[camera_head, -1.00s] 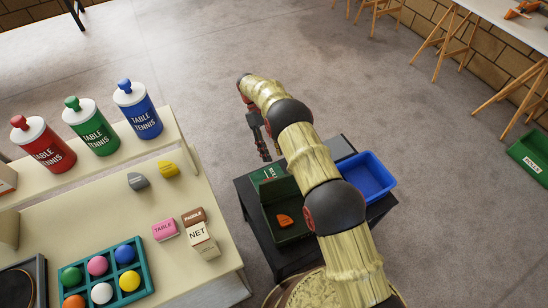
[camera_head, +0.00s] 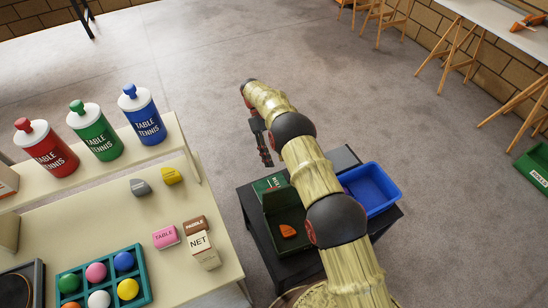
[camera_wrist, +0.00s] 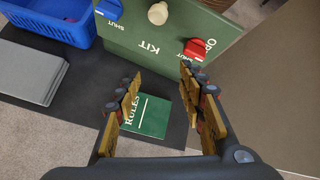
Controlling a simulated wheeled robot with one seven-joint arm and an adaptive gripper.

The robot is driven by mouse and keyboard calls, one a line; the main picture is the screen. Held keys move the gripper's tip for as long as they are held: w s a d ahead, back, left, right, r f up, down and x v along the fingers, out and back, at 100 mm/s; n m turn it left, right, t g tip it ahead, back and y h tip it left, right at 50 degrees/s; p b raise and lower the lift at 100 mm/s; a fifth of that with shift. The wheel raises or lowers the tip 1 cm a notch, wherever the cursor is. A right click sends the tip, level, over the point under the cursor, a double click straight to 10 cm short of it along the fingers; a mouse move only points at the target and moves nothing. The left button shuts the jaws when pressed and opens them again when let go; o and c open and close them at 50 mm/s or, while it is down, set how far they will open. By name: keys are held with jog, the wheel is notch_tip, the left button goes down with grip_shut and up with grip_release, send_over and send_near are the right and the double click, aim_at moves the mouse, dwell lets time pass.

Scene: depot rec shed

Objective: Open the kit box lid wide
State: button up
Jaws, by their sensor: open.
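The dark green kit box (camera_head: 296,244) stands on a black table, with an orange piece (camera_head: 288,231) inside it. Its lid (camera_head: 281,208) appears raised on the far side. In the wrist view the lid's outer face (camera_wrist: 165,50) carries upside-down KIT lettering, a cream knob (camera_wrist: 158,13), a blue latch (camera_wrist: 109,9) and a red latch (camera_wrist: 195,48). My gripper (camera_head: 266,150) is beyond the lid, open and empty; in the wrist view its fingers (camera_wrist: 160,82) are spread, apart from the lid. My arm hides the box's right part.
A green rules booklet (camera_wrist: 148,116) lies on the black table (camera_wrist: 70,118) behind the lid. A blue bin (camera_head: 372,190) stands beside the box. A cream table (camera_head: 120,222) with balls and small boxes is at the left. Open floor (camera_head: 210,60) lies beyond.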

notch_tip(320, 180, up, 10)
jog(key=shift+f, duration=0.15)
jog(key=shift+c, duration=0.4)
